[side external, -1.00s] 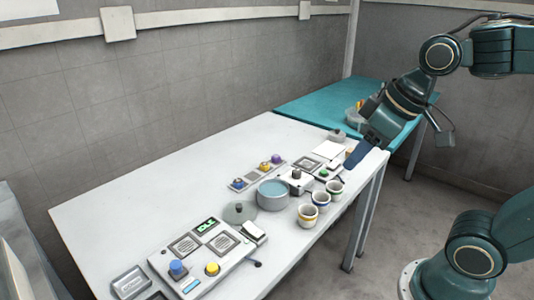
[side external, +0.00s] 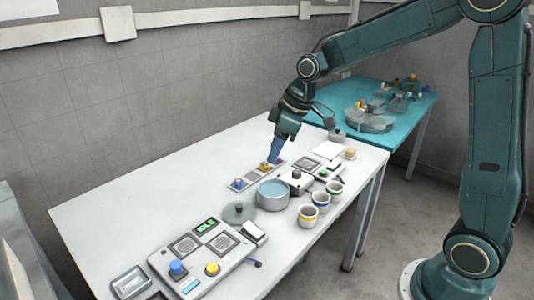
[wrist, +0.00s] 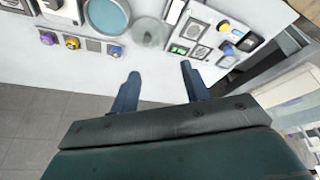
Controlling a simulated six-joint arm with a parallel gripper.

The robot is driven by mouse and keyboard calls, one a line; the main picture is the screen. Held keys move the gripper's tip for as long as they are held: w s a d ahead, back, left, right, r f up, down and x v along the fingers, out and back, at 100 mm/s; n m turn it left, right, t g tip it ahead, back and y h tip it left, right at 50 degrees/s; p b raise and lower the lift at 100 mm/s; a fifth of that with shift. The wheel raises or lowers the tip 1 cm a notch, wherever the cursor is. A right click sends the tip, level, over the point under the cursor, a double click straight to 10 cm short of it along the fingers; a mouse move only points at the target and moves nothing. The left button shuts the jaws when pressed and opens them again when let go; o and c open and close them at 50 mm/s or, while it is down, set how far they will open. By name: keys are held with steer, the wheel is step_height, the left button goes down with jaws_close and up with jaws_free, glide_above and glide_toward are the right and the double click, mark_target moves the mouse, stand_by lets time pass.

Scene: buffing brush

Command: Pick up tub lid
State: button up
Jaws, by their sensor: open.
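The tub lid (side external: 234,215) is a grey disc with a dark knob, lying flat on the white table left of the blue-topped round tub (side external: 272,196). In the wrist view the lid (wrist: 149,34) looks pale and see-through, beside the tub (wrist: 105,16). My gripper (side external: 275,160) is open and empty. In the side view it appears near the strip of coloured knobs, behind and above the tub. In the wrist view the two blue fingers (wrist: 158,70) are apart, with the lid beyond their tips and bare table between them.
A control panel (side external: 208,252) with knobs stands left of the lid. Several cups (side external: 308,216) line the front edge. The knob strip (side external: 256,174) lies behind the tub. The table's back left is clear. A teal table (side external: 421,110) adjoins at the far end.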

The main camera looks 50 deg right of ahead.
steer(key=w+d+f+n+y, duration=0.1)
steer(key=w+d+f+n, duration=0.1)
steer(key=w+f, duration=0.6)
step_height(320, 180, down, 3)
steer(key=shift+w+r+g, duration=0.1)
steer(key=shift+w+g, duration=0.05)
steer(key=shift+g, duration=0.15)
glide_above(239, 205)
steer(key=s+d, duration=0.1)
steer(key=s, duration=0.1)
steer(key=shift+d+f, duration=0.2)
steer(key=shift+f, duration=3.75)
steer(key=shift+f, duration=0.1)
steer(key=shift+x, duration=2.5)
jaws_close()
